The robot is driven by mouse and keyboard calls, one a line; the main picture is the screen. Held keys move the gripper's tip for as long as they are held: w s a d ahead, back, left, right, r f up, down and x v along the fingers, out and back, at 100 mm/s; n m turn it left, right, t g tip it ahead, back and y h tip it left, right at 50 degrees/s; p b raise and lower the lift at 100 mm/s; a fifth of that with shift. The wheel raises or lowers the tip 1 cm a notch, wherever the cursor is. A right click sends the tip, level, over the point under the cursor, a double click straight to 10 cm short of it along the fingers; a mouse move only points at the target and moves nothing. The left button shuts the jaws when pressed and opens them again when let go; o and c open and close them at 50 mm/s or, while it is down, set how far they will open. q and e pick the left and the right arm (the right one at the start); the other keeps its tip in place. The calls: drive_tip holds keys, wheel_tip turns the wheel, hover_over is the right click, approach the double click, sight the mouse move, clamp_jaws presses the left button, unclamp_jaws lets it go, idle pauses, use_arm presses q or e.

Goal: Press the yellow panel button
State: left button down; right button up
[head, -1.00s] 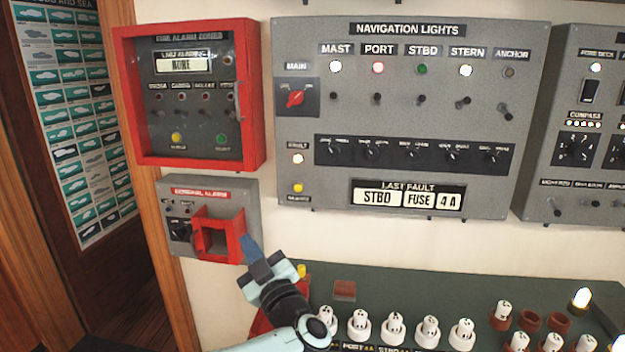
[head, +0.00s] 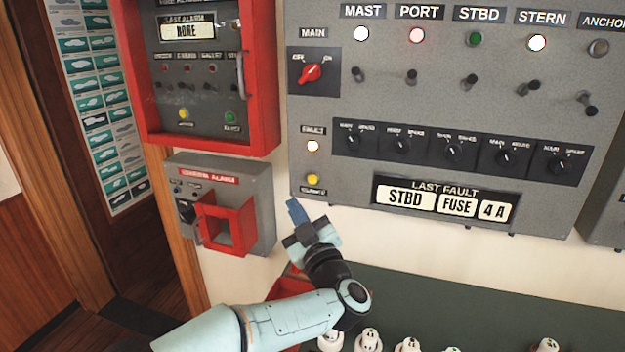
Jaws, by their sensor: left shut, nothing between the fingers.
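A yellow button (head: 313,180) sits at the lower left corner of the grey navigation lights panel (head: 350,205), below a lit fault lamp (head: 313,146). Another yellow button (head: 184,113) is inside the red-framed fire alarm box (head: 265,125). My left gripper (head: 297,208) is shut and empty. Its blue fingertips point up, a little below and left of the navigation panel's yellow button in the picture, apart from it. Both buttons are uncovered in view. My right gripper is not in view.
The general alarm box (head: 262,215) with its red guard (head: 229,228) is left of my gripper. Below is a dark green desk (head: 430,300) with several white fuses along the bottom edge. The panel's row of toggle switches is up and right.

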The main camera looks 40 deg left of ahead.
sight(312, 179)
use_arm(q)
drive_tip(key=shift+w+a+p, duration=0.4)
drive_tip(key=shift+w+p, duration=0.35)
drive_tip(key=shift+w, duration=0.65)
drive_tip(key=shift+w+a+p, duration=0.45)
drive_tip(key=shift+w+p, duration=0.25)
drive_tip(key=shift+w, duration=0.65)
drive_tip(key=shift+w+a+p, duration=0.4)
drive_tip(key=shift+w+p, duration=0.35)
drive_tip(key=shift+w, duration=0.65)
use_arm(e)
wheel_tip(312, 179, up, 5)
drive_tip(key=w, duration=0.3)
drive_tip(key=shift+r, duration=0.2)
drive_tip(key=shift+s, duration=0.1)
use_arm(q)
drive_tip(key=shift+w+a, duration=0.1)
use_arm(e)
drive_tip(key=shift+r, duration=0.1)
use_arm(q)
drive_tip(key=shift+w, duration=0.3)
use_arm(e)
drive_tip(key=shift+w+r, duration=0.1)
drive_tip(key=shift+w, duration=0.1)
